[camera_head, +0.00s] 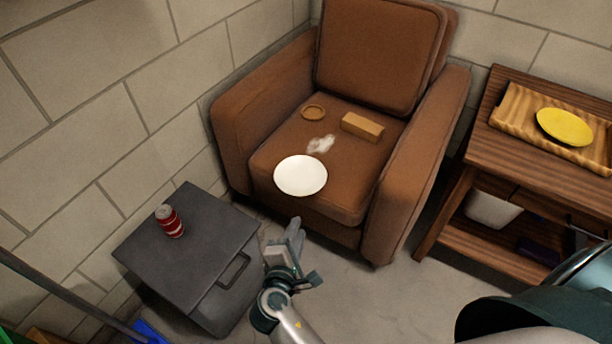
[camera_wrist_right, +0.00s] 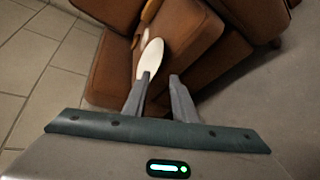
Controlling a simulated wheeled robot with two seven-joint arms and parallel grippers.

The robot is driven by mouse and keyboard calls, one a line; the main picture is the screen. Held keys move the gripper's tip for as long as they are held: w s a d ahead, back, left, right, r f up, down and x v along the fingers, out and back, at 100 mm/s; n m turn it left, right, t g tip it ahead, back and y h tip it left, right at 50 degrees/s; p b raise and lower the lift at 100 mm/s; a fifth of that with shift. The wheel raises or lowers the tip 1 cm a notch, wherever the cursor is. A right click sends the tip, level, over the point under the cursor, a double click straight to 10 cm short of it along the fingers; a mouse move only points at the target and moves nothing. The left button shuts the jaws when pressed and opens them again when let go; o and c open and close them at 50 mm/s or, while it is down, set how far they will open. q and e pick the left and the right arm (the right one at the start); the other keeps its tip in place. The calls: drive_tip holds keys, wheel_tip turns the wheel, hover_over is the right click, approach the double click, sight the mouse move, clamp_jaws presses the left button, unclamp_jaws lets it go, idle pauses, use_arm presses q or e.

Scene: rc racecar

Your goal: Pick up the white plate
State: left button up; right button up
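The white plate (camera_head: 301,175) lies flat near the front edge of the brown armchair's seat (camera_head: 262,160). It also shows in the right wrist view (camera_wrist_right: 151,58), just past the tip of the left-hand finger. My right gripper (camera_head: 302,248) is in front of the chair, short of the plate and apart from it in the head view. In the right wrist view its two fingers (camera_wrist_right: 160,77) are spread with nothing between them. My left gripper is not in view.
On the seat behind the plate are a white crumpled bit (camera_head: 321,144), a tan block (camera_head: 362,126) and a small round brown item (camera_head: 313,112). A dark cabinet (camera_head: 190,262) with a red can (camera_head: 169,221) stands left. A wooden table (camera_head: 480,135) with a yellow plate (camera_head: 564,126) stands right.

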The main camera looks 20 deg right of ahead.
drive_tip(key=shift+w, duration=0.1)
